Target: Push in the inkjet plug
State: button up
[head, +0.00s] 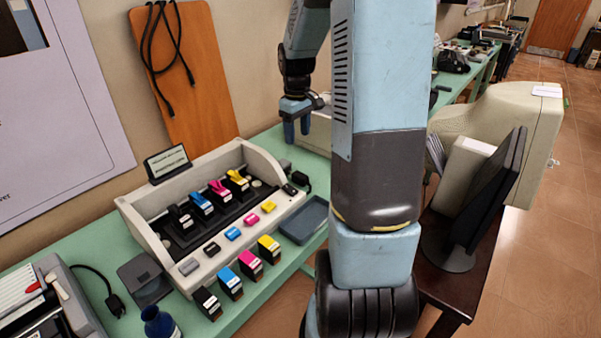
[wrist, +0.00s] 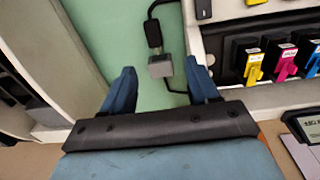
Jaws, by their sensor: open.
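The inkjet plug appears to be the black plug (head: 300,180) on a black cord at the right end of the inkjet exhibit (head: 215,255). In the wrist view the black plug (wrist: 153,34) lies in line with a small grey socket block (wrist: 160,66). A short lighter piece shows between them; I cannot tell how deep the plug sits. My gripper (head: 297,130) is open and empty, pointing down above the table, behind the plug. In the wrist view the socket block appears between my fingertips (wrist: 161,68), with the plug beyond them. Contact is not visible.
The exhibit's cream wall (wrist: 196,45) runs close to my right finger in the wrist view. Colored cartridges (head: 239,180) sit inside the exhibit. A blue-grey tray (head: 305,220) lies beside it. Green tabletop (wrist: 105,30) is clear left of the plug. Another black plug (head: 114,303) lies at far left.

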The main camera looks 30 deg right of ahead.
aim_at(301, 175)
jog(key=f, duration=0.5)
jog(key=d+f, duration=0.1)
jog(key=f, duration=0.5)
jog(key=w+d+f, duration=0.1)
jog(key=f, duration=0.4)
jog(key=shift+f, duration=0.35)
jog(key=shift+c, duration=0.2)
grip_shut()
